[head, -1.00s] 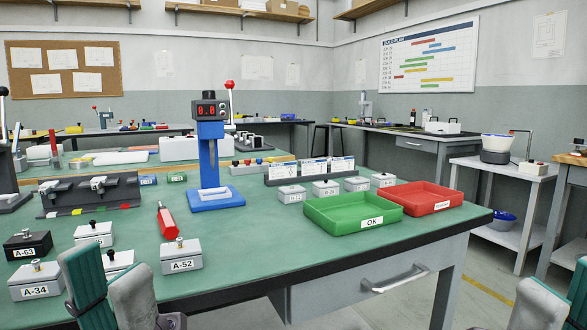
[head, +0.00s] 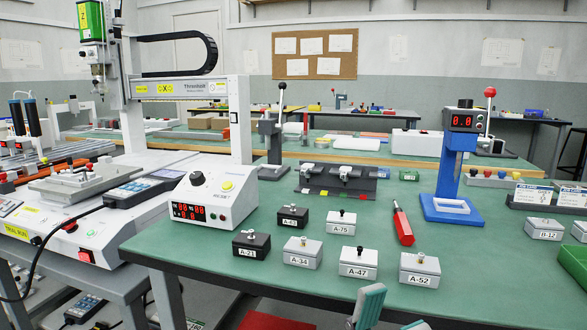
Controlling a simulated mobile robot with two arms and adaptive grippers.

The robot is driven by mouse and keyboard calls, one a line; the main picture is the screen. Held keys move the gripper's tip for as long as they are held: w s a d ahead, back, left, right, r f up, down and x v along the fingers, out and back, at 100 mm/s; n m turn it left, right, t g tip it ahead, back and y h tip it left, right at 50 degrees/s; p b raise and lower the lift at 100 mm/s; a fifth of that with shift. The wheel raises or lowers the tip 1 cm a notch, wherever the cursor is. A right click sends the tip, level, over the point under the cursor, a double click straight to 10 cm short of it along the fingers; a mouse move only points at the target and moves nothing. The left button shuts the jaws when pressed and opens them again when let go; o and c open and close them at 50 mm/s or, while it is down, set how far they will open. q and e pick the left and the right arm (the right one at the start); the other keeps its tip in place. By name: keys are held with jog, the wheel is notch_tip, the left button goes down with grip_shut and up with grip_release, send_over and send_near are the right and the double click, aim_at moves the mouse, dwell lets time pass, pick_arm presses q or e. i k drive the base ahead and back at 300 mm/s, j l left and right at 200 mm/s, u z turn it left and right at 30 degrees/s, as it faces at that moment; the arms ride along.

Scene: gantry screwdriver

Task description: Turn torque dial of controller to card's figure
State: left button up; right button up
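The controller (head: 214,207) is a white box at the table's left end, with a red two-row display (head: 188,212) whose digits I cannot read surely. A dark dial (head: 197,178) sits on its sloped top, beside a yellow button (head: 227,186). White cards (head: 535,194) stand in a dark holder at the right edge; their print is too small to read, and I cannot tell which card is the task's.
Several labelled boxes, such as A-52 (head: 420,270) and A-21 (head: 251,246), stand on the green table (head: 340,285). A red screwdriver (head: 403,226) and a blue stand (head: 452,180) are to the right. The white gantry machine (head: 190,90) is behind and left of the controller.

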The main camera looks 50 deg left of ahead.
aim_at(197, 179)
jog(key=u, duration=1.9)
